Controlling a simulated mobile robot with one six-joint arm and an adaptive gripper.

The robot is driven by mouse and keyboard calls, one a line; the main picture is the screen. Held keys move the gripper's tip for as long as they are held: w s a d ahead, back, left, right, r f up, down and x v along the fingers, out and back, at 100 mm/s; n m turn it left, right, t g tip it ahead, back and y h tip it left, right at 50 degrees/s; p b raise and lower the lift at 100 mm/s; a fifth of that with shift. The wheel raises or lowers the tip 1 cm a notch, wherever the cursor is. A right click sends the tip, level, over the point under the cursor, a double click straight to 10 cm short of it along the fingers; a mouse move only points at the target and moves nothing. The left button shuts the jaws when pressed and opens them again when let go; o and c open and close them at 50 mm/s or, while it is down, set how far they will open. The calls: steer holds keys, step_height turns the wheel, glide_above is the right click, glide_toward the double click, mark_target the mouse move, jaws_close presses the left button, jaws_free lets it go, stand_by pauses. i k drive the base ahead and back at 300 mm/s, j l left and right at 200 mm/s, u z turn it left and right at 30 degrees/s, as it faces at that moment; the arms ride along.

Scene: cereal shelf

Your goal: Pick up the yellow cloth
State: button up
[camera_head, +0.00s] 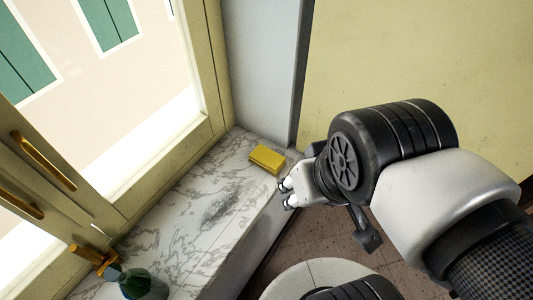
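The yellow cloth (266,159) is a small, folded-looking block. It lies on the marble window sill, near the sill's far end by the wall. My gripper (287,193) is just in front of the cloth and to its right in the picture, over the sill's edge. The gripper appears apart from the cloth. My wrist hides much of the gripper, and the fingers are too small to tell whether they are open or shut.
The marble sill (190,232) is mostly clear, with a dark grey smudge in its middle. A green bottle (140,284) stands at the near left. The window frame (213,75) borders the sill on the left, and a pale wall (262,65) rises behind the cloth.

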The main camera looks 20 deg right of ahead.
mark_target(271, 162)
steer(key=i+u, duration=0.1)
steer(key=u, duration=0.3)
steer(key=i+l+u, duration=0.1)
steer(key=u, duration=0.3)
steer(key=l+u, duration=0.2)
steer(key=u, duration=0.25)
steer(key=i, duration=0.05)
